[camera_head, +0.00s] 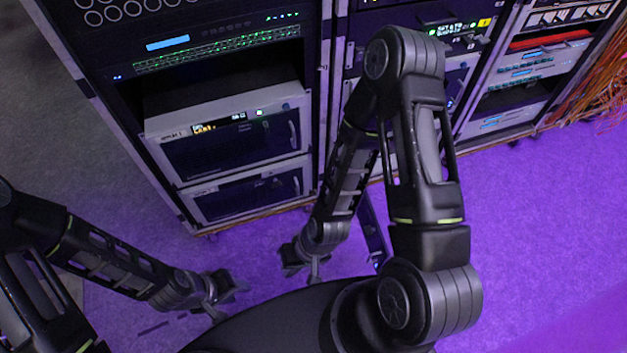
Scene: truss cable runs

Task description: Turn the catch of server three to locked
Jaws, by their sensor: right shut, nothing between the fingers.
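No unit in view is clearly marked as server three, and I cannot make out its catch. The left rack (318,100) holds an upper grey-framed unit (235,135) with a small lit display and a lower grey-framed unit (250,195). Both have a handle at their right side. My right gripper (314,276) is low in front of the left rack, over the purple floor. It is shut and empty, apart from the units. My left gripper (217,308) is low at the lower left, apart from the rack; its fingers are too small to judge.
A middle rack (343,50) stands partly behind my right arm. A right rack (520,75) holds several units, with orange cables (600,85) at its side. The purple floor (550,220) is clear at the right. Grey floor (45,120) shows at the left.

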